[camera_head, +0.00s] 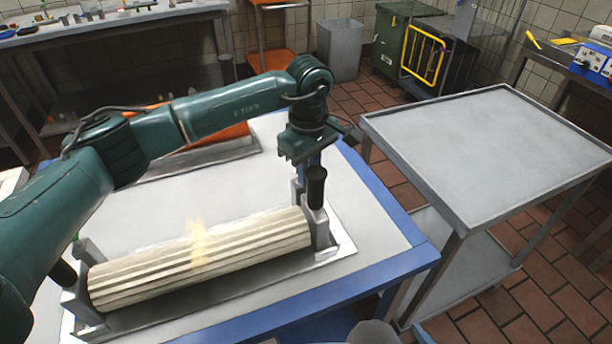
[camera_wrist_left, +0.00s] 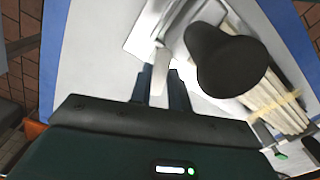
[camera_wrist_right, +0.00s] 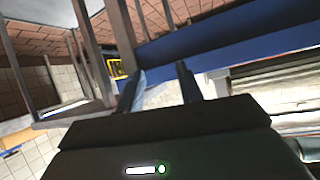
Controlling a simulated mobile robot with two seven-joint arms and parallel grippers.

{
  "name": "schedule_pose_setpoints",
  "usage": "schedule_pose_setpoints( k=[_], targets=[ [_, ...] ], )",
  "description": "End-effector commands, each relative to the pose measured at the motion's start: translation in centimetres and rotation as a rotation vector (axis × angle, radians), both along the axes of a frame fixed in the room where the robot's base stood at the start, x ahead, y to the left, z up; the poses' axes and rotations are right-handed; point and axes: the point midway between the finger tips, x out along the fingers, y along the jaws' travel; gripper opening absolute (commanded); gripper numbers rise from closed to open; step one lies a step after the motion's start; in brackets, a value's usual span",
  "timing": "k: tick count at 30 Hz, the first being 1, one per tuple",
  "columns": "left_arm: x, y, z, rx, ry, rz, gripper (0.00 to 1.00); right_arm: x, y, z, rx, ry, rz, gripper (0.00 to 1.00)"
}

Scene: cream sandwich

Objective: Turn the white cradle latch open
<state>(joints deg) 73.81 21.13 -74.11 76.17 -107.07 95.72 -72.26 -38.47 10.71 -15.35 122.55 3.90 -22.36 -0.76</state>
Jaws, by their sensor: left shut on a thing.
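A long ribbed cream roll (camera_head: 150,279) lies in a grey cradle (camera_head: 320,230) with black upright handles (camera_head: 316,188) at its ends. My left gripper (camera_head: 302,175) reaches down at the cradle's right end, beside that handle. In the left wrist view its blue fingers (camera_wrist_left: 161,82) are shut on the white latch (camera_wrist_left: 161,72), with the black handle (camera_wrist_left: 225,60) just to the right. How far the latch is turned cannot be told. My right gripper (camera_wrist_right: 161,75) is open and empty in its wrist view, near the table's blue edge; in the head view only parts show at the bottom edge.
The white table (camera_head: 345,200) has a blue border. An orange item (camera_head: 215,135) lies on a tray behind my left arm. A grey metal cart (camera_head: 490,140) stands to the right. A bin (camera_head: 340,50) and a green container (camera_head: 395,35) stand at the back.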

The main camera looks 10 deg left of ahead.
Motion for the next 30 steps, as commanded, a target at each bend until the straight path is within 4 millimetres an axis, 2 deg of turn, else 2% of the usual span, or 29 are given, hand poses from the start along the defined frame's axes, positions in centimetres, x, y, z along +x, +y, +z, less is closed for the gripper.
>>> schedule_pose_setpoints(
  k=[4, 30],
  targets=[
    [0.4, -0.2, -0.2, 0.0, -0.002, 0.138, 0.0, 0.0, -0.1, -0.9, 0.018, 0.003, -0.009, 0.36],
    [2.6, -0.3, 0.0, -0.001, -0.001, 0.945, 0.0, 0.3, 0.3, -2.0, 0.085, -0.006, -0.034, 0.36]
  ],
)
